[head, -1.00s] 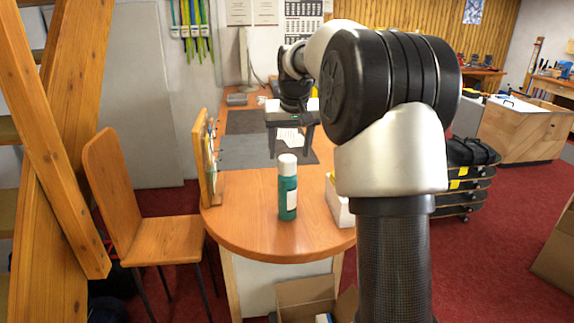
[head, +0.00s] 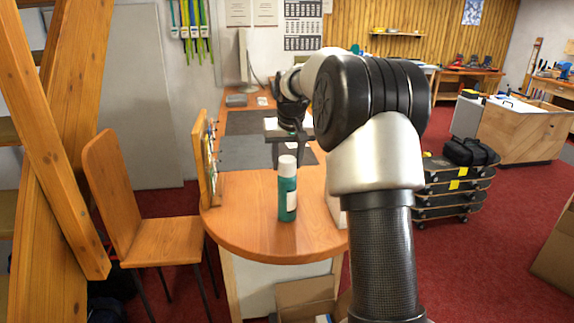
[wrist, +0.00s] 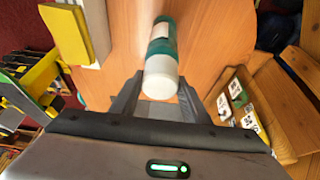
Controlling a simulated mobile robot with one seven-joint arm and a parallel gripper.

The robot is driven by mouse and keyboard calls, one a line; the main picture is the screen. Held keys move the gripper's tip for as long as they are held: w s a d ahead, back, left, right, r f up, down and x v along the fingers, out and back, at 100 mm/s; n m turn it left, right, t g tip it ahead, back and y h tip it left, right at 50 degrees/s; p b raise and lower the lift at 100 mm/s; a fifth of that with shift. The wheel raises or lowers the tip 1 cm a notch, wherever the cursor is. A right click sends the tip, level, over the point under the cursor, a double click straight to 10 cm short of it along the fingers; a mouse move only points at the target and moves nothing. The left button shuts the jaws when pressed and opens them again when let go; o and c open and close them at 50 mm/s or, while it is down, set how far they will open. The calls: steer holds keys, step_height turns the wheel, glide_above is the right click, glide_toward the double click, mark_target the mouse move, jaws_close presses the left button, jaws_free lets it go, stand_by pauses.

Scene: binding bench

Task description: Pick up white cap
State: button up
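The white cap (head: 287,166) sits on top of an upright green bottle (head: 287,200) with a white label, on the wooden table near its rounded front end. My gripper (head: 289,158) is open and empty, just behind and above the cap in the head view, and the cap partly hides it. In the wrist view the cap (wrist: 160,78) lies between the lines of the two spread fingers (wrist: 159,97), with the green bottle (wrist: 162,42) running away beyond it. I see no contact between fingers and cap.
A wooden board (head: 207,165) stands at the table's left edge beside a wooden chair (head: 150,235). A white box (head: 336,212) stands right of the bottle, partly behind my arm. A dark mat (head: 240,152) lies farther back. Bare table (head: 245,215) surrounds the bottle.

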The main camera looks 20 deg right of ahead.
mark_target(287, 158)
steer(key=c, duration=0.3)
step_height(287, 158, up, 10)
steer(key=shift+f+p, duration=0.15)
steer(key=shift+p, duration=0.6)
steer(key=shift+r, duration=0.45)
steer(key=shift+r+p, duration=0.65)
steer(key=shift+p, duration=0.35)
